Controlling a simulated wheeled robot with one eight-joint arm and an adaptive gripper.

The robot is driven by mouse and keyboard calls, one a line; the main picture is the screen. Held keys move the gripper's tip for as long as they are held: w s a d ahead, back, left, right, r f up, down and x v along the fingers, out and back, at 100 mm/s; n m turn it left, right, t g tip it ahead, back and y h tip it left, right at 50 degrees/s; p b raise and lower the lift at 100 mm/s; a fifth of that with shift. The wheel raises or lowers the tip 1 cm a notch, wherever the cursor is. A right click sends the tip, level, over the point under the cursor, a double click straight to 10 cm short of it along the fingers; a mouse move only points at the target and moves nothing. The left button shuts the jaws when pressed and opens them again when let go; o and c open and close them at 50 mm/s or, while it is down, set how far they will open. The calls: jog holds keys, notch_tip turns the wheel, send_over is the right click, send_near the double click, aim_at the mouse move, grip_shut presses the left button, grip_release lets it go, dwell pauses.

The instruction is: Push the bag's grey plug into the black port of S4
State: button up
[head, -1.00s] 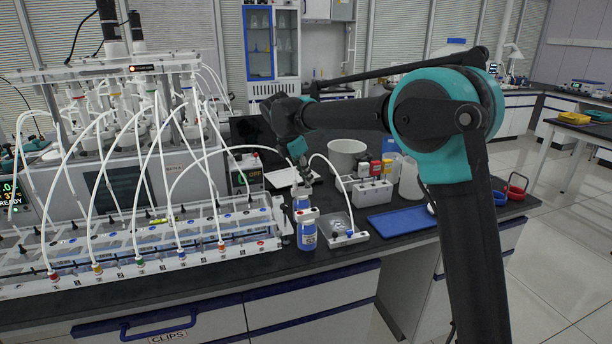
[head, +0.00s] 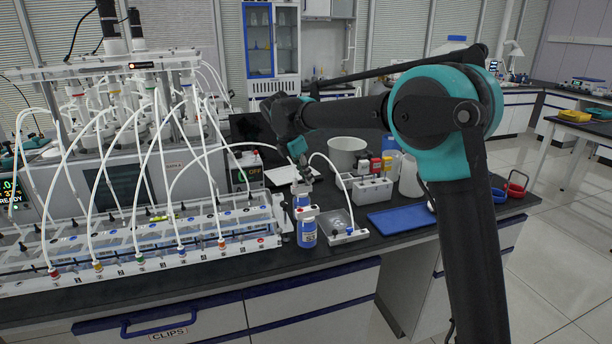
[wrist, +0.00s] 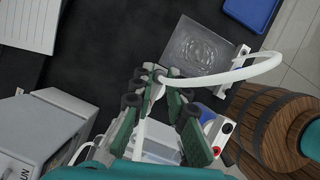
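My gripper (wrist: 157,92) is shut on the end of a white tube, where the bag's grey plug (wrist: 158,76) is partly hidden between the green finger pads. The tube arcs right and back to a white block beside the clear flat bag (wrist: 197,48), which lies on the dark bench. In the head view, my gripper (head: 304,172) is above and just behind the blue bottles (head: 307,236), and the bag (head: 337,219) lies to their right. A white part with a red and a black port (wrist: 216,150) shows right of my fingers. I cannot read any S4 label.
A long white rack (head: 140,262) with several tubes and coloured plugs fills the left bench. A white block with coloured caps (head: 371,190), a white tub (head: 347,152) and a blue tray (head: 401,219) stand to the right. A grey box (wrist: 45,130) is near my fingers.

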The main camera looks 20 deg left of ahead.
jog(key=o, duration=0.4)
jog(key=v, duration=1.2)
